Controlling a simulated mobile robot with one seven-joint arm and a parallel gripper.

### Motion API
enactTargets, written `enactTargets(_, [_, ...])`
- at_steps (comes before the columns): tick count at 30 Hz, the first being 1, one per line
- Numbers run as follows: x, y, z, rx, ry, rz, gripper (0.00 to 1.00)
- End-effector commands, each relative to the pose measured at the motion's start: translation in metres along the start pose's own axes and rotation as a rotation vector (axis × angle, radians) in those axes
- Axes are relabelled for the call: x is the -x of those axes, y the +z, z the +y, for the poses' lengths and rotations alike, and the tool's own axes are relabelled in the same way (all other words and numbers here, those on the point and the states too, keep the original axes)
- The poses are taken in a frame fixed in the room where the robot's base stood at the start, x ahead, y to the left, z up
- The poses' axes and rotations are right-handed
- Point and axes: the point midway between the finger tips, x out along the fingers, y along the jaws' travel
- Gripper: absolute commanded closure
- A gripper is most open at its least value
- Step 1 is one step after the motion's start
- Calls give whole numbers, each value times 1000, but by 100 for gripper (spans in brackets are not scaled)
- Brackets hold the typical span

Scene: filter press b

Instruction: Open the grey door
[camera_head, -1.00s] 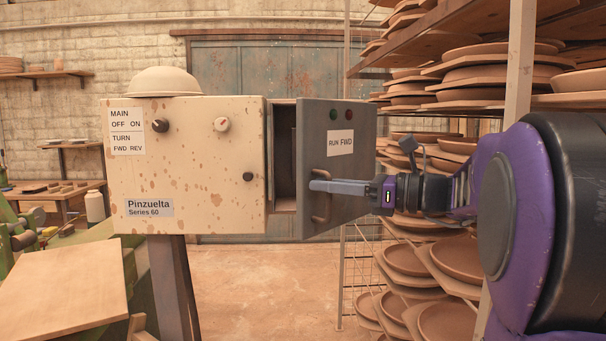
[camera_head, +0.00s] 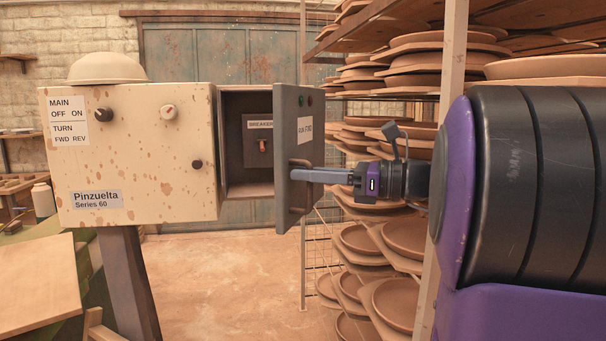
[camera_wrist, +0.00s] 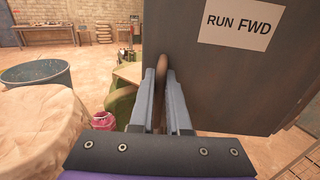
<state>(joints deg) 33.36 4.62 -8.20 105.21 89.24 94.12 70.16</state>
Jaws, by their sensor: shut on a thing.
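The grey door (camera_head: 311,129) stands swung out from the right side of the cream control box (camera_head: 140,160). Its "RUN FWD" label also shows on the door in the wrist view (camera_wrist: 245,85). The door's brown handle (camera_head: 297,203) is partly hidden behind my fingers. My gripper (camera_head: 296,174) is shut on the handle; in the wrist view my gripper (camera_wrist: 161,80) has the handle (camera_wrist: 162,66) between its two fingers. Inside the opening, a dark panel labelled "BREAKER" has a small orange-brown switch (camera_head: 263,146).
Shelves of clay plates (camera_head: 390,240) stand close behind the door and my arm, at the right. A wooden board (camera_head: 38,285) lies at the lower left. A bowl (camera_head: 106,68) sits on the box. Open floor (camera_head: 220,270) lies below the door.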

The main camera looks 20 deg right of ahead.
Motion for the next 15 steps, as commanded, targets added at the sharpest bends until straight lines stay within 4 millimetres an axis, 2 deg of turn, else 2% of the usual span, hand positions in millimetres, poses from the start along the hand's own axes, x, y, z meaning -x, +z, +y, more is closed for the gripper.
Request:
enactTargets(2, [0,0,0,0,0,0,100])
enactTargets(3, [0,0,0,0,0,1,80])
enactTargets(4, [0,0,0,0,0,1,74])
enactTargets(15, [3,0,0,0,-1,0,73])
